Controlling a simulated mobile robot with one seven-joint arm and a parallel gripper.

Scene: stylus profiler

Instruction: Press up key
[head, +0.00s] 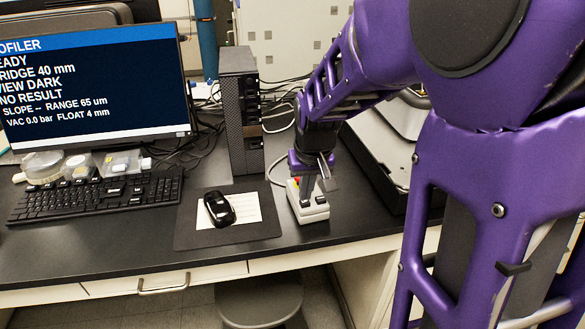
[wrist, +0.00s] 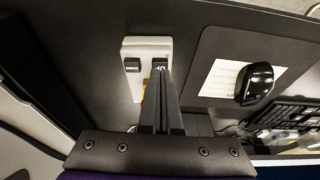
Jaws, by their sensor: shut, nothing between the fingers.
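A small pale control box (head: 308,213) stands on the desk, right of the mouse pad. It also shows in the wrist view (wrist: 148,48). Two dark keys sit side by side near one end, a left key (wrist: 132,65) and a right key (wrist: 160,64) with a light marking too small to read surely. A bit of red and yellow shows on the box beside my fingers. My gripper (wrist: 162,76) is shut and empty, its fingertips over the box at the right key's edge. I cannot tell whether they touch it. The fingers hide part of the box.
A mouse (head: 219,208) lies on a dark pad (head: 190,236) left of the box. A keyboard (head: 95,196), monitor (head: 95,90) and dark tower (head: 240,110) stand farther left and behind. A dark-based instrument (head: 375,165) stands close on the right. The desk's front edge is near.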

